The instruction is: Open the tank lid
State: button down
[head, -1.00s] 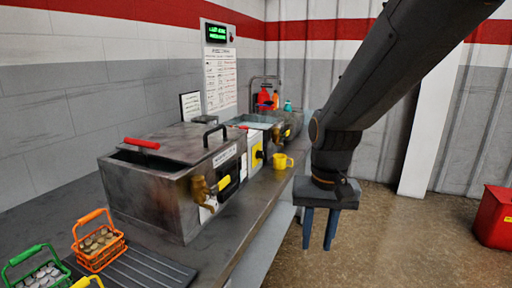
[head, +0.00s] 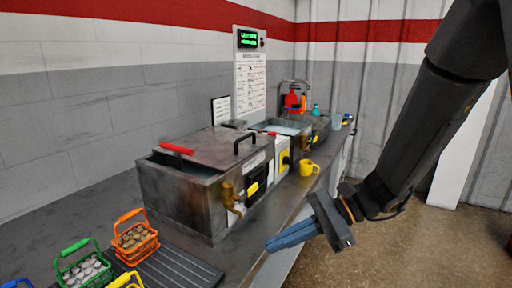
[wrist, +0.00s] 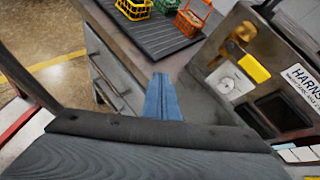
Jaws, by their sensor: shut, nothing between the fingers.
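The nearest tank (head: 178,203) is a stained grey metal box on the bench, with a brass tap (head: 230,197) and a label on its front. Its grey lid (head: 208,145) lies across the top, with a black handle (head: 246,141) and a red bar (head: 177,148). A strip of the bluish inside shows at the near-left end. My gripper (head: 291,235) is shut and empty, its blue fingers pointing left, to the right of the tank and lower than the lid. In the wrist view the fingers (wrist: 163,98) lie together, left of the tank front (wrist: 262,85); the lid is out of that view.
Orange (head: 136,238) and green (head: 84,267) baskets with metal pieces stand at the near left by a ribbed mat (head: 180,272). More tanks (head: 285,128) stand behind. The floor at right is clear.

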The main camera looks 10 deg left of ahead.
jog(key=w+r+m+t+y+p, duration=0.1)
jog(key=w+r+m+t+y, duration=0.2)
jog(key=w+r+m+t, duration=0.45)
jog(key=w+r+m+t+y+p, duration=0.1)
jog(key=w+r+m+t+y, duration=0.2)
jog(key=w, duration=0.8)
jog(key=shift+n, duration=0.35)
jog(key=p+x, duration=0.1)
jog(key=x, duration=0.5)
jog(key=r+p+x, duration=0.1)
jog(key=x, duration=0.2)
jog(key=shift+w+r+p, duration=0.1)
jog(key=shift+w+p, duration=0.1)
jog(key=shift+p, duration=0.15)
